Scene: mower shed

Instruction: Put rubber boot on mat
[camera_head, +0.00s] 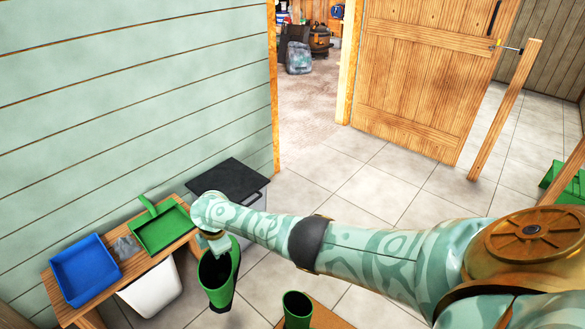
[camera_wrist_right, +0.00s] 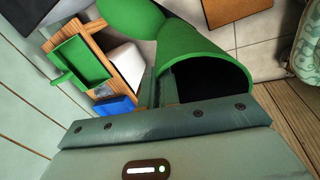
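A green rubber boot (camera_head: 219,288) with a dark opening hangs upright below my right gripper (camera_head: 214,243) in the head view. In the right wrist view the boot's shaft (camera_wrist_right: 204,52) fills the middle, and my right gripper (camera_wrist_right: 158,92) is shut on its rim. I cannot tell how far its sole is above the floor. A brown mat (camera_head: 326,319) shows partly at the bottom edge of the head view. A second green boot (camera_head: 297,309) stands upright on or at the mat, cut off by the frame. My left gripper is not in view.
A wooden bench (camera_head: 112,293) along the wall carries a blue tray (camera_head: 84,268) and a green dustpan (camera_head: 160,226). A white bin (camera_head: 152,289) is beneath it. A black lidded box (camera_head: 228,181) is behind. Tiled floor is clear toward the wooden door (camera_head: 425,75).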

